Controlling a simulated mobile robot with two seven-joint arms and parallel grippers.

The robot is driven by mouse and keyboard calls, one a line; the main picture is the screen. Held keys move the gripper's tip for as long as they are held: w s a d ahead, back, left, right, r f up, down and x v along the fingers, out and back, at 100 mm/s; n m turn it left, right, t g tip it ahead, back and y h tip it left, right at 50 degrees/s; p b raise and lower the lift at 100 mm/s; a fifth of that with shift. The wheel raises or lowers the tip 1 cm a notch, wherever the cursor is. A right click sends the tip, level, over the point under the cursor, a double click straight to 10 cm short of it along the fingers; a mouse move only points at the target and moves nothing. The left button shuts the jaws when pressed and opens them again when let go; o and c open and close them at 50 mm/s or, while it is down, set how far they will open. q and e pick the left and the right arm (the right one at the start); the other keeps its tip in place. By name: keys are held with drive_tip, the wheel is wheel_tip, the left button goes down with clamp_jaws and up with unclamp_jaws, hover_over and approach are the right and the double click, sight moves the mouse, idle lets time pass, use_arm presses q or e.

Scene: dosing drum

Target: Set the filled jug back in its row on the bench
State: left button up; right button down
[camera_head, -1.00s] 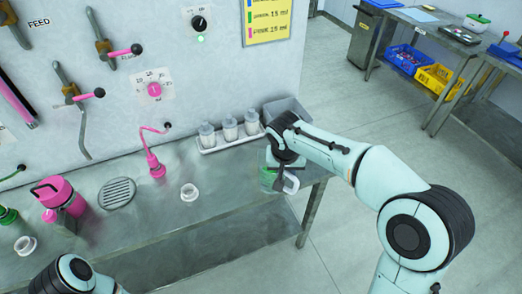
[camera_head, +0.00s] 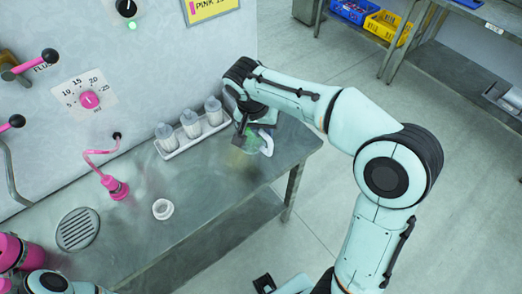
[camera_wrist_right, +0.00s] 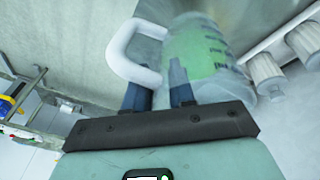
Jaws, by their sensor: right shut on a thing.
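The jug (camera_head: 264,143) is see-through with a green tint and a white handle. It is over the right end of the steel bench (camera_head: 215,195), beside the tray of bottles; I cannot tell whether its base touches the bench. My right gripper (camera_head: 243,133) is shut on the jug. A pink jug (camera_head: 10,250) stands at the left edge. My left gripper cannot be made out.
A white tray (camera_head: 180,151) with three capped bottles (camera_head: 190,123) stands against the wall panel. The bench front between ring and jug is clear.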

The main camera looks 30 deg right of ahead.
sight(254, 130)
wheel_tip(254, 130, down, 9)
drive_tip(key=shift+w+f+b, duration=0.1)
drive_tip(key=shift+w+b, duration=0.05)
drive_tip(key=shift+b, duration=0.25)
drive_tip(key=c, duration=0.9)
unclamp_jaws()
drive_tip(key=shift+c, duration=0.2)
drive_tip(key=p+v, duration=0.1)
drive_tip(key=v, duration=1.1)
drive_tip(key=shift+d, duration=0.1)
